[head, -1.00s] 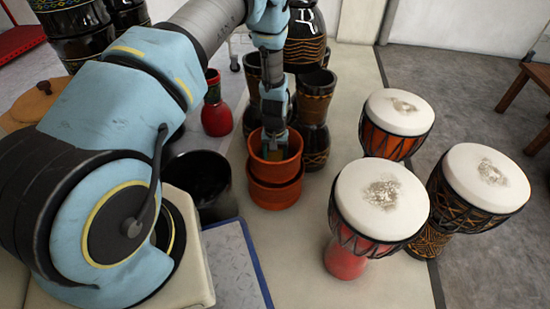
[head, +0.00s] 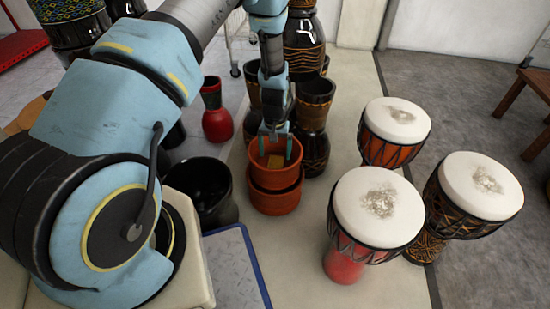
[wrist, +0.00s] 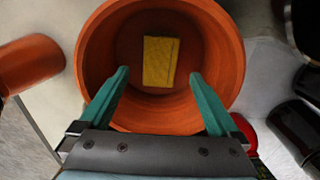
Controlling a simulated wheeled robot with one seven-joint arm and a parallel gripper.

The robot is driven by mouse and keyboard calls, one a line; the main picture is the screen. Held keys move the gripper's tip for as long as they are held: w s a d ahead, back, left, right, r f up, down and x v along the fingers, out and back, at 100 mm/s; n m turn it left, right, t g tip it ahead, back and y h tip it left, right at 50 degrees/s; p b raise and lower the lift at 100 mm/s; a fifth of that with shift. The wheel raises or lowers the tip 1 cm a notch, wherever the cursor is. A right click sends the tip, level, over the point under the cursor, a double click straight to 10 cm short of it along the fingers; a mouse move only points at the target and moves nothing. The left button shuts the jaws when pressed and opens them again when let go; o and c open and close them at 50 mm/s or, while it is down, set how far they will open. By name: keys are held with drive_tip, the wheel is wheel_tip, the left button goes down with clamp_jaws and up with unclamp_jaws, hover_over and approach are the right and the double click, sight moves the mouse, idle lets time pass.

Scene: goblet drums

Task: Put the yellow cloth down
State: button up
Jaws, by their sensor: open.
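The yellow cloth (wrist: 160,62) lies flat inside an orange terracotta pot (wrist: 100,42), on its bottom, as the wrist view shows. In the head view a bit of the cloth (head: 275,162) shows inside the upper pot (head: 273,180), which sits in or on a second orange pot (head: 274,202). My gripper (wrist: 160,78) is open and empty, its two green fingers apart over the near side of the pot. In the head view my gripper (head: 276,148) is at the pot's rim, above the cloth and not touching it.
Dark carved drums (head: 313,105) stand right behind the pots. A black pot (head: 207,190) is at their left, and a red vase (head: 216,112) stands farther back. White-topped goblet drums (head: 378,205) stand to the right. Bare floor lies between the pots and these drums.

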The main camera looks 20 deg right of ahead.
sight(275, 165)
drive_tip(key=w+a+r+n+p, duration=0.1)
drive_tip(key=a+r, duration=0.5)
drive_tip(key=r, duration=0.5)
drive_tip(key=w+a+r+n, duration=0.1)
drive_tip(key=a+r, duration=0.6)
drive_tip(key=r, duration=0.3)
drive_tip(key=s+a+r+n, duration=0.1)
drive_tip(key=s+a+r, duration=0.4)
drive_tip(key=a, duration=0.3)
drive_tip(key=s+a+r+n+t, duration=0.1)
drive_tip(key=s+a+r, duration=0.4)
drive_tip(key=a+r, duration=0.3)
drive_tip(key=shift+s+a+n+t, duration=0.15)
drive_tip(key=shift+a+n+t, duration=0.05)
drive_tip(key=shift+n+t, duration=0.1)
wheel_tip(275, 165, up, 34)
drive_tip(key=p, duration=3.4)
